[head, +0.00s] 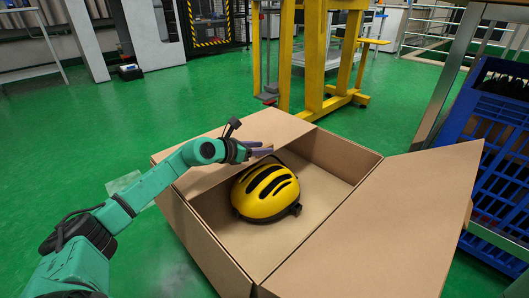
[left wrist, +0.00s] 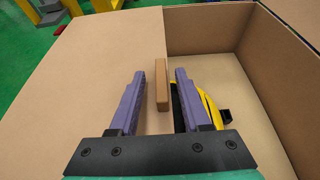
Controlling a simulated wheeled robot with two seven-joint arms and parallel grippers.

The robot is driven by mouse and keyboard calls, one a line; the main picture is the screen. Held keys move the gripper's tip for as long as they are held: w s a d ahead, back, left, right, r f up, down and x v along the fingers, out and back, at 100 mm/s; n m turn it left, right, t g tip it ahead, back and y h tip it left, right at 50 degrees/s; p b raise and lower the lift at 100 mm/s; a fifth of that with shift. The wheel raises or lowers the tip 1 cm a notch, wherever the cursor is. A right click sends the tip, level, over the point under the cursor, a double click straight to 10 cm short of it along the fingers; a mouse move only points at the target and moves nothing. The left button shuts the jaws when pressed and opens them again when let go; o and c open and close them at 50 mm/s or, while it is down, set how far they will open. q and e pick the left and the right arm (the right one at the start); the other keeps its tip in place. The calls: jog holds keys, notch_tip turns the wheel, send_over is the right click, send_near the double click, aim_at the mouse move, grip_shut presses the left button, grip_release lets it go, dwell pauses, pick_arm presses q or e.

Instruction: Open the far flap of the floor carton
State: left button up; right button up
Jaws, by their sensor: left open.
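The floor carton (head: 222,262) is a brown cardboard box standing on the green floor. Its far flap (head: 270,128) lies about level over the far left part of the opening; it fills the left of the left wrist view (left wrist: 95,60). A small brown tab (left wrist: 162,85) sits at this flap's inner edge. My left gripper (head: 268,150) is at that edge, open, and its purple fingers (left wrist: 160,74) show on either side of the tab, with gaps on both sides. The near flap (head: 400,225) is folded outward to the right. My right gripper is not in view.
A yellow helmet (head: 265,191) with black slots lies inside the carton, close below my left gripper. A blue crate (head: 500,130) stands at the right beside the near flap. A yellow frame (head: 315,60) stands behind the carton. The green floor at left is mostly clear.

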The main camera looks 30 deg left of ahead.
pick_arm(q)
jog(key=shift+x, duration=0.9)
jog(key=shift+d, duration=0.1)
grip_shut()
dwell(0.6)
